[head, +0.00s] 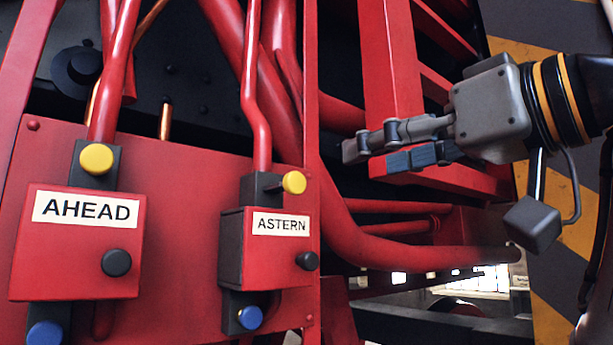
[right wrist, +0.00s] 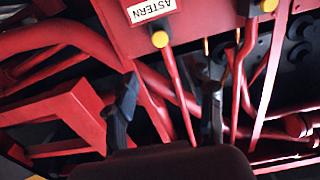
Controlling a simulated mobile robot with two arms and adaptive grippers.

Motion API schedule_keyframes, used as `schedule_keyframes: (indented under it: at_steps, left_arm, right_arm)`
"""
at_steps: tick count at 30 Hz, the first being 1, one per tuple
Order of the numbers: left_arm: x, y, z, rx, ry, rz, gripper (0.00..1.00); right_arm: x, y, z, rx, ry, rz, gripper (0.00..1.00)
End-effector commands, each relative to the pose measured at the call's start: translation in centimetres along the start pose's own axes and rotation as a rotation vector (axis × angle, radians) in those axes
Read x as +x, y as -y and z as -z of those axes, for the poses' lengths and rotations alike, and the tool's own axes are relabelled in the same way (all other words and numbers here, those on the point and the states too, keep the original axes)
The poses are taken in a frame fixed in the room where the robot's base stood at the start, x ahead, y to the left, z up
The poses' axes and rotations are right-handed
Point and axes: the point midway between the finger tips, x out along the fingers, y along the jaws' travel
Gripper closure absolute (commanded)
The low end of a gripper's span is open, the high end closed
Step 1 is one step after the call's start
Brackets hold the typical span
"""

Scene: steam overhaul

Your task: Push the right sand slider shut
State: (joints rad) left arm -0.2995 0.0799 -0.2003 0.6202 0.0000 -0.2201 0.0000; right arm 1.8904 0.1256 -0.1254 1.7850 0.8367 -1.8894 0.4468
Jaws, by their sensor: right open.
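The right sand box (head: 262,262) is red with a label reading ASTERN (head: 281,224). A dark slider bar (head: 262,187) runs vertically through it, with a yellow knob (head: 294,183) at the top, a blue knob (head: 249,317) at the bottom and a black knob (head: 307,261) on the box's right side. My right gripper (head: 376,156) is open and empty, right of and above the box, apart from it. In the right wrist view its two fingers (right wrist: 168,100) are spread, and the ASTERN label (right wrist: 152,10) shows at the top edge. My left gripper is not in view.
A similar AHEAD box (head: 75,270) is at the left on the same red panel (head: 185,200). Red pipes (head: 257,90) rise from both boxes. A red ladder-like frame (head: 388,60) stands close behind my right gripper. A curved red pipe (head: 420,258) passes below it.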

Motion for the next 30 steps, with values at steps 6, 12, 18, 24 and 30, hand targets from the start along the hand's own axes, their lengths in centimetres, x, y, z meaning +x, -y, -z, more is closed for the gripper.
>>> schedule_keyframes:
  at_steps: [6, 12, 18, 24, 30]
  left_arm:
    - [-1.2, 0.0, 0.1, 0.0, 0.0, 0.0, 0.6]
    - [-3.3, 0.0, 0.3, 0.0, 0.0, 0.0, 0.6]
    - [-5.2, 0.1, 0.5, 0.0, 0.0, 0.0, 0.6]
    - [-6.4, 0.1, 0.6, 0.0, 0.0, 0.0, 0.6]
    - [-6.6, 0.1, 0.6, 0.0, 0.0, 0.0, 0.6]
  right_arm:
    - [1.7, 0.2, 0.5, -0.002, 0.001, 0.003, 0.46]
    - [5.9, 0.3, 0.7, -0.001, 0.002, 0.004, 0.46]
    - [10.0, 0.2, 0.7, -0.001, 0.001, 0.003, 0.46]
    - [12.7, 0.2, 0.5, -0.002, -0.002, 0.003, 0.46]
    - [13.6, 0.2, 0.3, -0.003, -0.003, 0.001, 0.46]
